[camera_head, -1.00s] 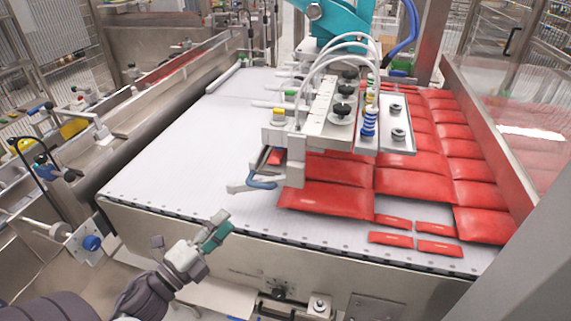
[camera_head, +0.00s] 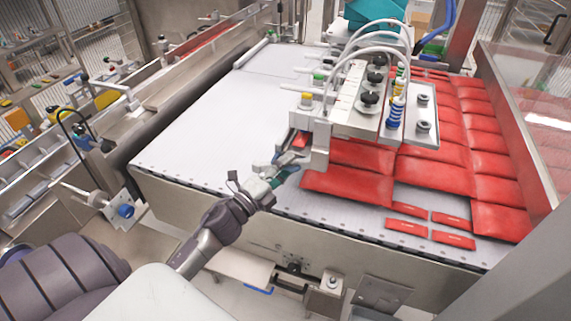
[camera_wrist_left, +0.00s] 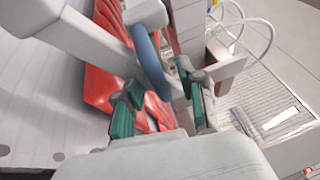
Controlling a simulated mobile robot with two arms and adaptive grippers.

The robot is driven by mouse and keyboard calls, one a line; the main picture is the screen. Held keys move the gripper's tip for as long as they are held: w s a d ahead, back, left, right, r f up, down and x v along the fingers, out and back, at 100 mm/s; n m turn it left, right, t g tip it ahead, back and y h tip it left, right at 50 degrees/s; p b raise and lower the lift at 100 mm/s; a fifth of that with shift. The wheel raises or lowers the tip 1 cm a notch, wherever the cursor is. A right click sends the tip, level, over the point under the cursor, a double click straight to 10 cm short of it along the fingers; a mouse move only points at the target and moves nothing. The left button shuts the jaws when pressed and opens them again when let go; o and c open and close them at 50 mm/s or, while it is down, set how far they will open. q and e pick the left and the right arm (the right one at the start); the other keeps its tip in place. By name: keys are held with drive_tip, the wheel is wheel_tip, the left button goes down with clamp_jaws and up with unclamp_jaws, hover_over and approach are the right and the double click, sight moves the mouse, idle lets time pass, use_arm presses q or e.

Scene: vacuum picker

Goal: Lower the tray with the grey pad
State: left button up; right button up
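The vacuum picker head (camera_head: 345,105), pale grey with black knobs, hangs over the white conveyor (camera_head: 215,120). A blue curved handle (camera_wrist_left: 151,66) sits on a pale arm of the picker's near left end. My left gripper (camera_head: 287,168) is at that end, above the conveyor's near edge. In the left wrist view, its green-padded fingers (camera_wrist_left: 163,98) are apart, with the handle's lower end between them. I cannot tell if they touch it. In the head view the gripper largely covers the handle. I cannot surely pick out a tray with a grey pad. My right gripper is not in view.
Red packets (camera_head: 345,186) lie in rows under and right of the picker, with smaller red sachets (camera_head: 407,227) near the front edge. A clear side panel (camera_head: 545,115) stands at the right. The conveyor's left part is bare.

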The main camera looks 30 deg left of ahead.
use_arm(q)
clamp_jaws()
drive_tip(key=shift+a+f, duration=0.1)
idle(0.4)
drive_tip(key=shift+s+a+f+b, duration=0.15)
drive_tip(key=shift+a+f+b, duration=0.15)
drive_tip(key=shift+a+b, duration=0.15)
drive_tip(key=s+a+f+b, duration=0.1)
drive_tip(key=a+b, duration=0.1)
drive_tip(key=a, duration=0.1)
drive_tip(key=a+f+b, duration=0.1)
drive_tip(key=a+f, duration=0.1)
drive_tip(key=a, duration=0.2)
drive_tip(key=s+a+f+b, duration=0.1)
drive_tip(key=a+f+b, duration=0.1)
drive_tip(key=a, duration=0.2)
drive_tip(key=shift+s+b, duration=0.3)
drive_tip(key=shift+s+a+f+b, duration=0.15)
drive_tip(key=shift+a+b, duration=0.1)
drive_tip(key=shift+a, duration=0.3)
drive_tip(key=shift+s+a+f+b, duration=0.15)
drive_tip(key=shift+a+b, duration=0.05)
drive_tip(key=shift+a, duration=0.3)
unclamp_jaws()
